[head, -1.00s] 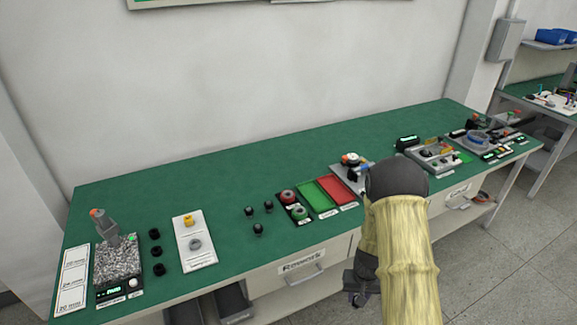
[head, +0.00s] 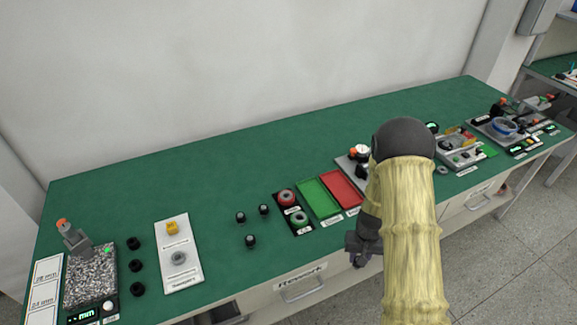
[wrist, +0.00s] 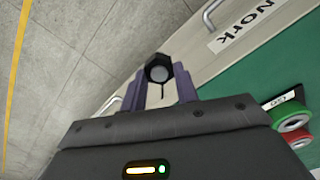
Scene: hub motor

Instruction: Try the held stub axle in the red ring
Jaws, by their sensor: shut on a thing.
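My gripper (wrist: 159,92) is shut on a dark stub axle (wrist: 158,68) with a pale round end face, seen in the wrist view. In the head view my gripper (head: 357,249) hangs beside the bench front, and the axle is too small to make out there. The red ring (head: 287,197) sits on a black plate at the bench's front, left of the gripper, with a green ring (head: 299,219) just in front of it. The red ring also shows partly in the wrist view (wrist: 302,138). The axle is apart from both rings.
A green tray (head: 318,197) and a red tray (head: 341,189) lie right of the rings. Several black pieces (head: 250,241) stand to the left. A white card (head: 178,262) and a granite gauge block (head: 90,276) are further left. The bench back is clear.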

